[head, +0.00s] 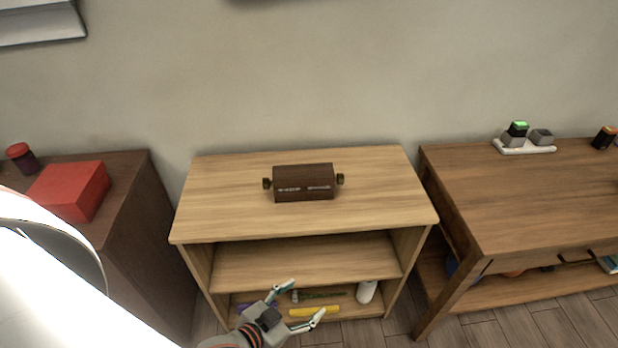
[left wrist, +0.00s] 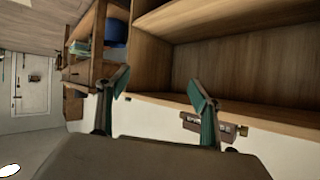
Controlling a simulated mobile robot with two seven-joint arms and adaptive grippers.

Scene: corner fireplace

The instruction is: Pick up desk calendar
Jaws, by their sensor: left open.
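The desk calendar (head: 304,183) is a dark brown wooden block with a knob at each end and a row of light lettering on its front. It stands on the light wooden shelf unit (head: 220,195), near the middle of its top. It also shows partly behind a finger in the left wrist view (left wrist: 192,127). My left gripper (head: 301,303) is open and empty, low in front of the shelf unit and below its top, apart from the calendar. Its two spread fingers show in the left wrist view (left wrist: 160,85). My right gripper is not in view.
A red box (head: 70,190) and a dark jar (head: 22,158) stand on the dark cabinet at left. A brown table (head: 530,200) at right bears a white tray (head: 530,149) with small items. A white cylinder (head: 366,291) stands on the lower shelf. The unit's top around the calendar is clear.

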